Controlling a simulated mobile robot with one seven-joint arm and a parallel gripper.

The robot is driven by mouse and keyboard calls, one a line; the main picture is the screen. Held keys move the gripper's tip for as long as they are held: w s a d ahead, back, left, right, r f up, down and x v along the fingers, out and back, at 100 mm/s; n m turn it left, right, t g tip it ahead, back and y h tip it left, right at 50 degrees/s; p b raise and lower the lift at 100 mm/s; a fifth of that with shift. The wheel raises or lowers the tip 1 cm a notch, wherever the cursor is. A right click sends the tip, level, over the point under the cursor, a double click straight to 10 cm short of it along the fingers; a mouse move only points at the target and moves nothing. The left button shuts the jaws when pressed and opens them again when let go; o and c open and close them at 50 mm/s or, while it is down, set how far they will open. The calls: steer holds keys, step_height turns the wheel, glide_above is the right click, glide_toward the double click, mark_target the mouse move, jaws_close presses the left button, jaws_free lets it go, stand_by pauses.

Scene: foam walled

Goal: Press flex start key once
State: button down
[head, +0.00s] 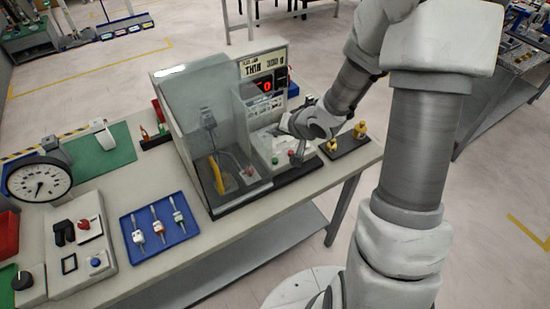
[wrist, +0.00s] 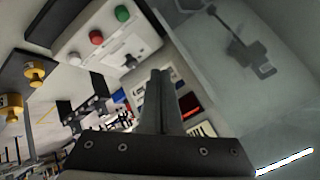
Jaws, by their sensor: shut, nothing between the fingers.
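A bench-top tester (head: 215,130) with a clear guard on its left half stands on the table. On its right half is a light control panel (head: 268,146) with a red button and a green button; no key label is legible. My gripper (wrist: 160,72) is shut and empty, apart from these buttons. In the head view my gripper (head: 296,128) is over the panel, its fingertips partly hidden.
A red display (head: 264,86) is on the tester's upright back. Brass weights (head: 360,129) stand on a dark strip to the right. A blue tray (head: 160,225) with several tools, a switch box (head: 84,240) and a dial gauge (head: 40,182) are left. The front table edge is clear.

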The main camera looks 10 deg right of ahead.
steer(key=shift+f, duration=0.1)
stand_by(0.3)
steer(key=b, duration=0.8)
glide_above(275, 161)
steer(key=f, duration=0.7)
steer(key=shift+s+d+f, duration=0.15)
steer(key=shift+s+f, duration=0.25)
steer(key=shift+f+b, duration=0.35)
steer(key=shift+f, duration=0.05)
stand_by(0.6)
steer(key=shift+f, duration=0.45)
